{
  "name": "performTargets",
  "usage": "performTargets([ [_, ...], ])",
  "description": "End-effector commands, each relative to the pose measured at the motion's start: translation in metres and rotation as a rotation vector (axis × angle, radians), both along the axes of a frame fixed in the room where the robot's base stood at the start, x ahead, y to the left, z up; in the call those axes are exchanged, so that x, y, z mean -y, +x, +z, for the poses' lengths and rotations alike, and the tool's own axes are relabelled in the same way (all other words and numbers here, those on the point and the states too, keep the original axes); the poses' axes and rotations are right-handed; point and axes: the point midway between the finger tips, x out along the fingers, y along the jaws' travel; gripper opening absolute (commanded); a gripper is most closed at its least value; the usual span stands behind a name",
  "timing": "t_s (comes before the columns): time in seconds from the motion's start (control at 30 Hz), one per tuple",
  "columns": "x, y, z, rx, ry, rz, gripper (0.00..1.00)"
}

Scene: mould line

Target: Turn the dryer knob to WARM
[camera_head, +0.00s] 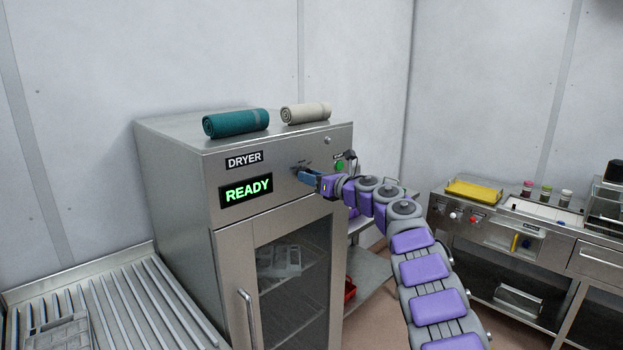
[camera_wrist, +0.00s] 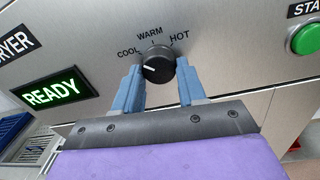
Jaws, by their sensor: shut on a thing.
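The dryer (camera_head: 180,175) is a steel cabinet with a green READY display (camera_head: 246,190). Its black knob (camera_wrist: 158,64) sits below the printed words COOL, WARM and HOT in the wrist view. The knob's white mark points left, on the COOL side and away from WARM. My gripper (camera_wrist: 159,72) has one blue finger on each side of the knob and is shut on it. In the head view my gripper (camera_head: 308,177) reaches the dryer's upper front panel and mostly hides the knob.
A green START button (camera_wrist: 305,40) is right of the knob. A teal roll (camera_head: 236,123) and a beige roll (camera_head: 306,113) lie on top of the dryer. The glass door's handle (camera_head: 248,318) is below. A steel bench (camera_head: 520,225) stands at right.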

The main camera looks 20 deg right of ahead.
Motion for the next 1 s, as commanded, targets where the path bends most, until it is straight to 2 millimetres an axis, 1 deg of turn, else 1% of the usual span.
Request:
performTargets([
  [0.27,0.0007,0.0,0.0017,-0.047,0.135,-0.005,0.1],
  [0.7,0.0008,-0.0009,0.0044,-0.179,0.501,-0.004,0.1],
  [1.0,0.0012,-0.0008,0.0031,-0.248,0.694,-0.007,0.1],
])
